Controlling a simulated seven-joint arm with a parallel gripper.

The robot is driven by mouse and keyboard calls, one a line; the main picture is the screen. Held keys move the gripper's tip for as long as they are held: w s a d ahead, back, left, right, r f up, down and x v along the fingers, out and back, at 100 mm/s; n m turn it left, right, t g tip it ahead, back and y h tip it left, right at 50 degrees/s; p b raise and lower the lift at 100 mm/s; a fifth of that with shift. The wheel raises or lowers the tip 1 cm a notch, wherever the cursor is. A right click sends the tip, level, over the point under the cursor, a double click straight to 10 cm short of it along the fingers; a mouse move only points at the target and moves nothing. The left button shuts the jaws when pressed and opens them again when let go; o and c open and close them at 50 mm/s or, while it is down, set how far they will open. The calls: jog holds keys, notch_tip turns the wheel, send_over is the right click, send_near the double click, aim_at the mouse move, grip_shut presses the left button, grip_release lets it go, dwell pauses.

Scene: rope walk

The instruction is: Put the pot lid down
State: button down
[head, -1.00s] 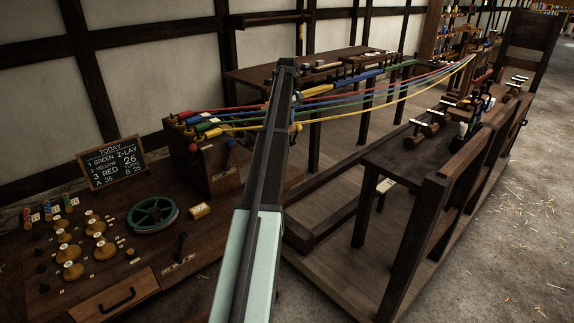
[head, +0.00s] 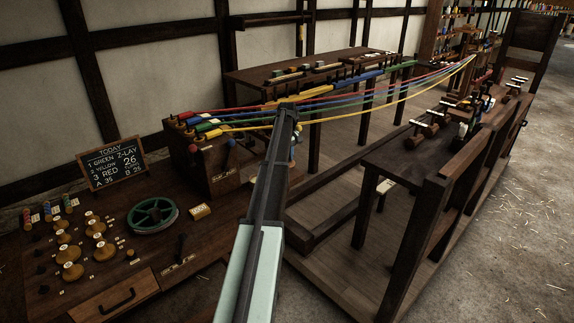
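I see no pot lid that I can make out in the head view. My arm rises from the bottom middle of the picture to a dark end in front of the stretched ropes. No gripper fingers show, so my gripper and anything in it are hidden. A round green reel (head: 153,215) lies flat on the wooden bench at the left.
Red, green, blue and yellow ropes (head: 401,96) stretch from a wooden box (head: 212,177) to the far right. The bench holds several wooden weights (head: 98,249), a chalkboard (head: 111,162) and a drawer (head: 115,298). A dark trestle table (head: 405,165) stands right; bare floor lies beyond.

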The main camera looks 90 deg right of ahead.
jog(key=shift+f, duration=1.95)
jog(key=shift+f, duration=0.2)
jog(key=c, duration=0.9)
grip_release()
jog(key=shift+c, duration=0.2)
jog(key=shift+r, duration=0.1)
notch_tip(320, 180, up, 11)
jog(key=shift+f, duration=0.2)
jog(key=shift+r, duration=0.8)
